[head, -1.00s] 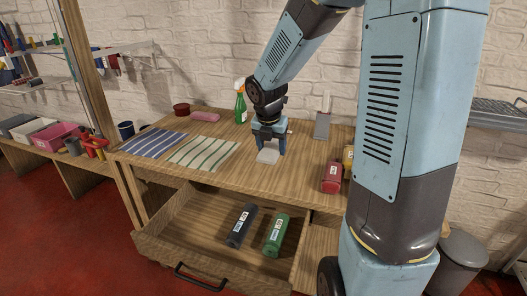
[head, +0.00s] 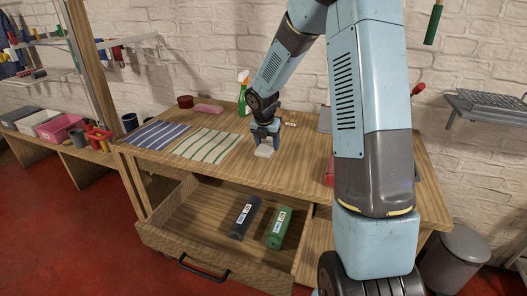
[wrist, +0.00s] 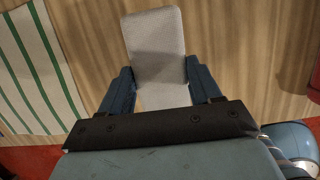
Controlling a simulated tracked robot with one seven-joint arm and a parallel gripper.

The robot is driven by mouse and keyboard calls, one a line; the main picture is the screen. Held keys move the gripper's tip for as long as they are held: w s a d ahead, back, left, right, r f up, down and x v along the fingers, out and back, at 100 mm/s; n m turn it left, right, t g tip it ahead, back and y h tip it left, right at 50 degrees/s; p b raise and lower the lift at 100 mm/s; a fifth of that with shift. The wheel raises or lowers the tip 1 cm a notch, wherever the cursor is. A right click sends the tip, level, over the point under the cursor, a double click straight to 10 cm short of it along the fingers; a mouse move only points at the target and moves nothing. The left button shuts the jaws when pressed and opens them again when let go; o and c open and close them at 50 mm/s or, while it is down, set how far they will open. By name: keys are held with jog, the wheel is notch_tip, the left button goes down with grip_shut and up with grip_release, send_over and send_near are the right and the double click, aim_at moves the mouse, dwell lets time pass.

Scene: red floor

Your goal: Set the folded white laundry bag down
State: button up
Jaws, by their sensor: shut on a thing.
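The folded white laundry bag (head: 264,151) is a small pale flat bundle over the wooden tabletop (head: 290,175), right of the green-striped cloth. My gripper (head: 265,143) points down and is shut on it. In the wrist view, the bag (wrist: 157,35) lies between my two blue fingers (wrist: 160,82) and sticks out beyond their tips. Its underside is hidden, so I cannot tell whether it touches the tabletop.
Left of the bag lie a green-striped cloth (head: 206,145) and a blue-striped cloth (head: 157,135). A green spray bottle (head: 243,95) stands behind. My arm partly hides the table's right side.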

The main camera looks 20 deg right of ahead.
aim_at(266, 145)
jog(key=shift+w+f, duration=0.25)
jog(key=shift+f, duration=1.6)
jog(key=shift+f, duration=0.1)
jog(key=o, duration=1.1)
